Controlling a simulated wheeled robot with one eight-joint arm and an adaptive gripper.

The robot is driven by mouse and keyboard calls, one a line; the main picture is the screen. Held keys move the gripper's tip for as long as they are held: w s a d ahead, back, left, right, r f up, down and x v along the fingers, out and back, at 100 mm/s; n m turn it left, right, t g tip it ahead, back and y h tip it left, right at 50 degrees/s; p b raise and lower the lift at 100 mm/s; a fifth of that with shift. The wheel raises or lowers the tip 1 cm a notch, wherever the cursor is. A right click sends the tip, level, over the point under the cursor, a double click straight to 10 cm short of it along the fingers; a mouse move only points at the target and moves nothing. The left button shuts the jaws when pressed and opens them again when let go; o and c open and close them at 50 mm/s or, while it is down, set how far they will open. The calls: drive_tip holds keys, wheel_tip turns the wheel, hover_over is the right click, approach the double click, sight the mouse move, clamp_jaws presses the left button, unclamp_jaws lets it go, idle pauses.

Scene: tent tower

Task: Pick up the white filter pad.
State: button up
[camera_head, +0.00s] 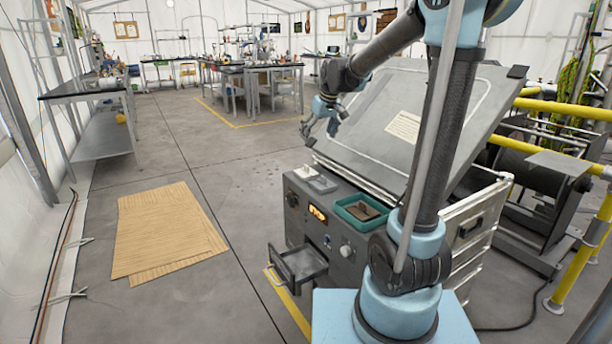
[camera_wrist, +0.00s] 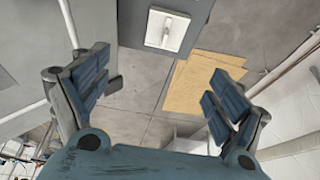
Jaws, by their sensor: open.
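The white filter pad (camera_head: 306,172) appears to be the small white piece at the left end of the top of the grey machine cabinet, though it is small there. My gripper (camera_head: 325,118) is above and behind the cabinet top, apart from the pad. In the wrist view my gripper (camera_wrist: 158,88) has its fingers spread wide with nothing between them.
A green tray (camera_head: 341,208) with a brown item stands on the cabinet (camera_head: 345,245) right of the pad. A tilted grey panel (camera_head: 385,120) rises behind. A drawer (camera_head: 298,264) is pulled out in front. Cardboard sheets (camera_head: 165,228) lie on open floor; yellow rails (camera_head: 570,262) stand at right.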

hover_over(307, 166)
drive_tip(key=s+d, duration=0.1)
wheel_tip(307, 166, down, 10)
drive_tip(key=shift+d+f, duration=0.1)
drive_tip(key=shift+d, duration=0.05)
drive_tip(key=shift+x, duration=3)
drive_tip(key=shift+s, duration=0.1)
drive_tip(key=c, duration=1.1)
